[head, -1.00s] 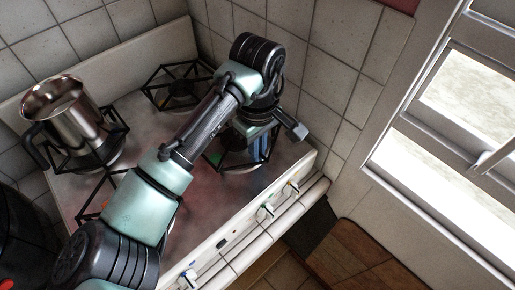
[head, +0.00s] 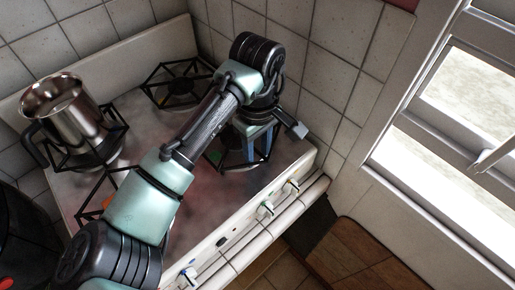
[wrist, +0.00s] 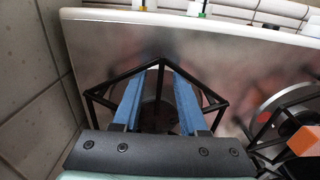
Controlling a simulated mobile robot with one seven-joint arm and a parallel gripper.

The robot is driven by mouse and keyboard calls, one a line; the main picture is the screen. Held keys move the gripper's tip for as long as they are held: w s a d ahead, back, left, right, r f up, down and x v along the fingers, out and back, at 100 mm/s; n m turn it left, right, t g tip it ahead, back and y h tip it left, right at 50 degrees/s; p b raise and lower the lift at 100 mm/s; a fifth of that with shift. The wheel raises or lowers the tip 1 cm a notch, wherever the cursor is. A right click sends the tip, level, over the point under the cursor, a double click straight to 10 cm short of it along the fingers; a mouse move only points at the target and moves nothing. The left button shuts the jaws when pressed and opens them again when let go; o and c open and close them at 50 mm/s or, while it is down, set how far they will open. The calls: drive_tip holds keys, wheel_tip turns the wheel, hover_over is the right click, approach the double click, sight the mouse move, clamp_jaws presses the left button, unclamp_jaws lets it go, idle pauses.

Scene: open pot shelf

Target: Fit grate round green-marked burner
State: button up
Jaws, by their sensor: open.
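The dark burner (wrist: 157,112) shows between the fingers. My arm hides much of this grate in the head view, and I cannot tell whether it sits flat round the burner.
A steel pot (head: 66,112) stands on the back left grate. Another grate (head: 178,84) stands at the back by the wall. An orange block (wrist: 303,140) is by a neighbouring burner. Tiled walls close off the back and right; knobs (head: 267,208) line the front.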

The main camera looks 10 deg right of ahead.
wheel_tip(320, 180, up, 13)
idle(0.3)
drive_tip(key=shift+f, duration=0.1)
idle(0.4)
